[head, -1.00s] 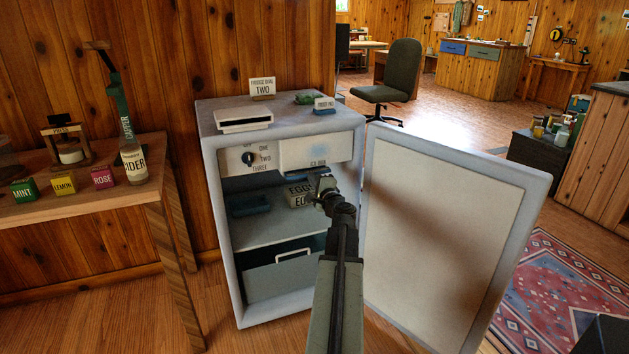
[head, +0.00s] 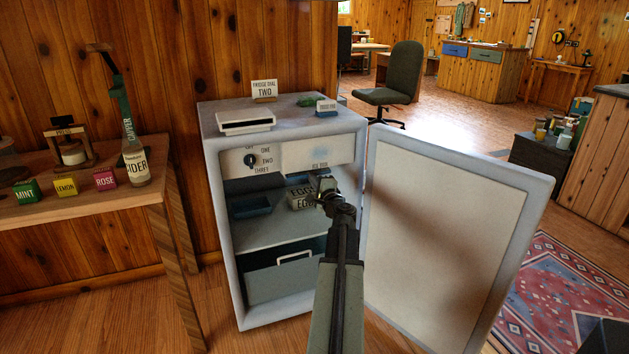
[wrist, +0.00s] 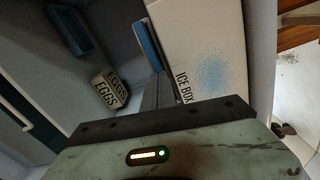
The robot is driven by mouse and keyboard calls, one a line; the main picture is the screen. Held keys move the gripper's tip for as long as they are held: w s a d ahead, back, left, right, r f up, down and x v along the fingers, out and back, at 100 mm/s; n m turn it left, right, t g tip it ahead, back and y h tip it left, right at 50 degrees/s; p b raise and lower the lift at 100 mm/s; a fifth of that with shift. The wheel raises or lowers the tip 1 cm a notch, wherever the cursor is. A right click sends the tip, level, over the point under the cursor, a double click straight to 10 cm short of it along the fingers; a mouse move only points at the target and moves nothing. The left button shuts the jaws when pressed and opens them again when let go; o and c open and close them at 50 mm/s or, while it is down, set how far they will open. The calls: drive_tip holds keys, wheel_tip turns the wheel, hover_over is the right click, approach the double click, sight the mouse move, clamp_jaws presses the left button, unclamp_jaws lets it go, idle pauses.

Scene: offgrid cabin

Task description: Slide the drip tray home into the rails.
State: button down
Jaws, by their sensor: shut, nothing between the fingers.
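A blue tray, which I take to be the drip tray (wrist: 148,45), sits just under the white ice box (wrist: 195,45) in the open fridge. Its edge shows beside the ice box in the wrist view; in the head view it is mostly hidden behind my gripper and in shadow. The rails cannot be made out. My gripper (head: 325,184) is inside the fridge below the ice box. Its fingers (wrist: 157,88) are shut and empty, with their tips close to the tray's near end; I cannot tell whether they touch it.
An egg box (head: 301,198) and a blue container (head: 250,207) rest on the shelf below. The open fridge door (head: 450,240) stands right of my arm. A drawer (head: 282,275) fills the fridge bottom. A wooden table (head: 90,201) stands at left.

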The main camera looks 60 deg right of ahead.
drive_tip(key=v, duration=1)
drive_tip(key=shift+s, duration=0.15)
drive_tip(key=shift+a, duration=0.1)
